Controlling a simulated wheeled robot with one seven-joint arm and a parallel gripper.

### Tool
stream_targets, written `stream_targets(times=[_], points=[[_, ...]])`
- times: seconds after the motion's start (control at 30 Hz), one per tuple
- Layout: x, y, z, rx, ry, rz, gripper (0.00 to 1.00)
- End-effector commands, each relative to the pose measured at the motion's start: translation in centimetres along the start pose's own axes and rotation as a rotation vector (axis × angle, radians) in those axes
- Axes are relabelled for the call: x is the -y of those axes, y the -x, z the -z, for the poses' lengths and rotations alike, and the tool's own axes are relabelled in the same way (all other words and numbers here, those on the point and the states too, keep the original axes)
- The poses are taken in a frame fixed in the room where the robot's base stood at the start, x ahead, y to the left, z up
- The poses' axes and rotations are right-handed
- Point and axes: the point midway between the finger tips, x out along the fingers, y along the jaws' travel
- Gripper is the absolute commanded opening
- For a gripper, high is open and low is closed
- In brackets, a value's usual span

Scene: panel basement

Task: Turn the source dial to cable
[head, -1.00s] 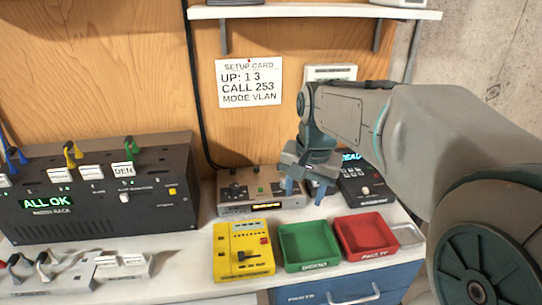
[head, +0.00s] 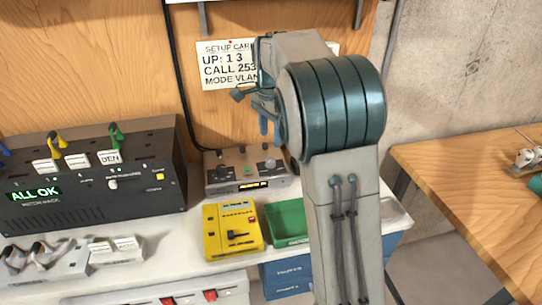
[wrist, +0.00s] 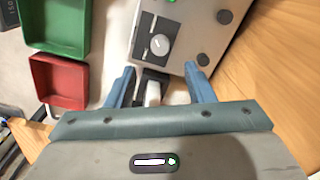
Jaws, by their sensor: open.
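A silver box (head: 247,184) with knobs, a green button and a small orange display stands at the back of the bench. A round knob (head: 269,165) is at its right end; a dial with a white pointer line also shows on the box in the wrist view (wrist: 158,45). I cannot read its labels, so I cannot tell whether it is the source dial. My gripper (head: 270,128) is open above the box's right part, apart from it. In the wrist view its blue fingertips (wrist: 159,70) are spread below the dial, with a small dark and white object (wrist: 152,92) between them.
A yellow box (head: 232,230) with a lever and a green tray (head: 287,222) stand in front. A red tray (wrist: 58,80) shows in the wrist view. A black rack (head: 90,190) reading "ALL OK" is at left. A setup card (head: 226,65) hangs behind; my arm partly covers it.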

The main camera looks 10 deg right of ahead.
Motion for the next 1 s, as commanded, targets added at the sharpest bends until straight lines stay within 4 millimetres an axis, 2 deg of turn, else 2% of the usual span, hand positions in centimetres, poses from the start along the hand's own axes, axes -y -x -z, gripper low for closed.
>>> stream_targets(times=[0.03,0.2,0.4,0.6,0.83,1.0], points=[[-0.1,-1.2,0.0,0.002,0.0,-0.005,0.48],[-0.1,-4.7,0.0,0.002,0.001,-0.004,0.48],[0.0,-7.4,0.0,0.001,0.003,0.0,0.48],[0.0,-8.3,0.0,0.0,0.003,0.003,0.48],[0.0,-8.3,-0.1,0.0,0.004,0.002,0.48],[0.0,-8.3,-0.1,0.0,0.004,0.002,0.04]])
